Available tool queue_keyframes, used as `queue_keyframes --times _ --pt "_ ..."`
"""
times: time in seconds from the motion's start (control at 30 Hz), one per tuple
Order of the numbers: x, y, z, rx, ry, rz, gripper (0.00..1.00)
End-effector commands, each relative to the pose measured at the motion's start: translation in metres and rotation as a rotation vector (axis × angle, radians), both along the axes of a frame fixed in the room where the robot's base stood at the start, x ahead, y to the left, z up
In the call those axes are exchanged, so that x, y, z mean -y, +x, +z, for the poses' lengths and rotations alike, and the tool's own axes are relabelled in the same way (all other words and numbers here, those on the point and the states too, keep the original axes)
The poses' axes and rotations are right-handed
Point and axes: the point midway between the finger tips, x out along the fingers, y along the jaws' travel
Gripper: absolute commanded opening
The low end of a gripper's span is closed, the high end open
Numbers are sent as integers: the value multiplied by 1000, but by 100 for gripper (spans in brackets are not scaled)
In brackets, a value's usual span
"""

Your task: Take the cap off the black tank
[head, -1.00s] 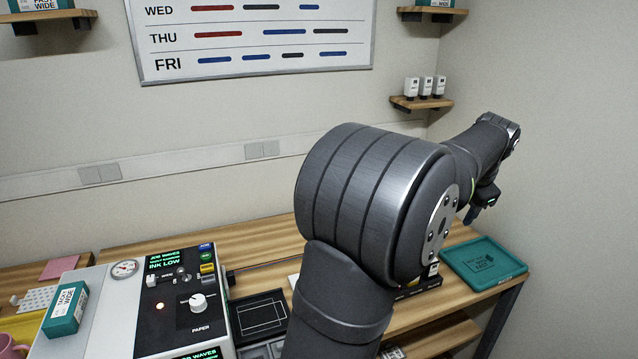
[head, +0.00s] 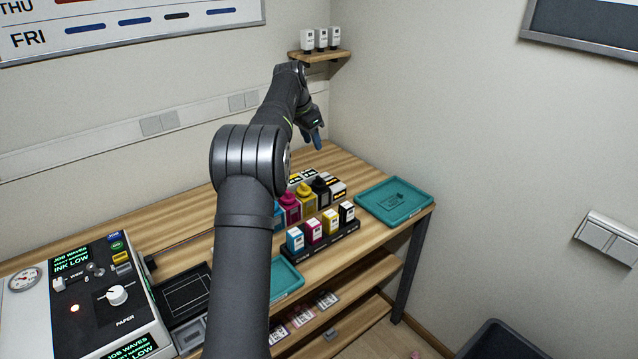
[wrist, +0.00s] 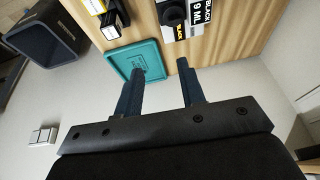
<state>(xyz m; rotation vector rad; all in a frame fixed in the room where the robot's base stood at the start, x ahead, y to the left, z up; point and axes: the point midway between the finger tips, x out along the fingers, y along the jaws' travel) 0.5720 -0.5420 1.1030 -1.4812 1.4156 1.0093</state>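The black tank (head: 322,195) stands at the right end of a row of ink tanks on the bench, with a dark cap (head: 318,181) on top. In the wrist view, a round black part, apparently the cap (wrist: 172,13), shows at the top edge beside a yellow BLACK label. My gripper (head: 317,145) hangs above and behind the tank row, fingers pointing down, clear of the tank. In the wrist view my gripper (wrist: 160,68) has its two blue fingers apart with nothing between them. The lower part of the tank is hidden in the head view.
A teal tray (head: 372,205) lies right of the tanks. A black rack (head: 340,240) with several small cartridges stands in front. White BLACK boxes (wrist: 205,20) lie behind the tanks. A wall shelf (head: 325,55) is above my gripper. Bench between tanks and tray is clear.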

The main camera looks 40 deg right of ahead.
Motion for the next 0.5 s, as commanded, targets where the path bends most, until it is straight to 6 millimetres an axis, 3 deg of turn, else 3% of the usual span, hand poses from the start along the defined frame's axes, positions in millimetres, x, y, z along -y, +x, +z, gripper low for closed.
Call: queue_keyframes --times 0.03,0.2,0.37,0.5 --pt "-5 15 -6 -12 -16 0 36" --pt "-13 38 -13 -34 -51 -17 36" --pt "-8 40 -29 -41 -55 -21 36" --pt "4 39 -57 -41 -54 -21 36"
